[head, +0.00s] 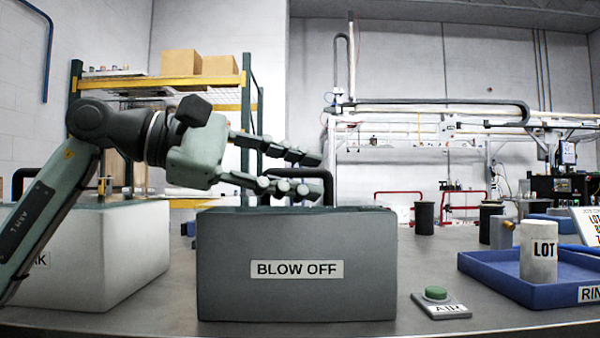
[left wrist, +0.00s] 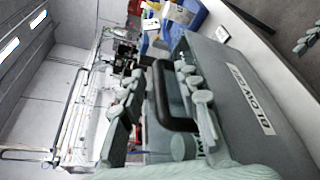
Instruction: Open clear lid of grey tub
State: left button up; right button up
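The grey tub (head: 300,290), labelled BLOW OFF, stands on the table at the centre of the head view and also shows in the left wrist view (left wrist: 225,65). Its clear lid (head: 225,209) is seen nearly edge-on and looks closed. A black handle (head: 327,182) rises above the lid and shows in the left wrist view (left wrist: 162,90). My left gripper (head: 312,175) is open just above the tub, its fingers on either side of the handle in the left wrist view; contact is unclear. What looks like part of my right gripper (left wrist: 307,40) shows at the left wrist view's edge.
A white tub (head: 80,260) with its own dark handle stands close on the left. A green AIR button (head: 436,293) sits right of the grey tub. A blue tray (head: 500,280) holding a white LOT cylinder (head: 538,250) is farther right. Dark cylinders (head: 424,217) stand behind.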

pick_arm(q)
jog(key=shift+d, duration=0.1)
grip_shut()
jog(key=shift+w, duration=0.1)
dwell(0.4)
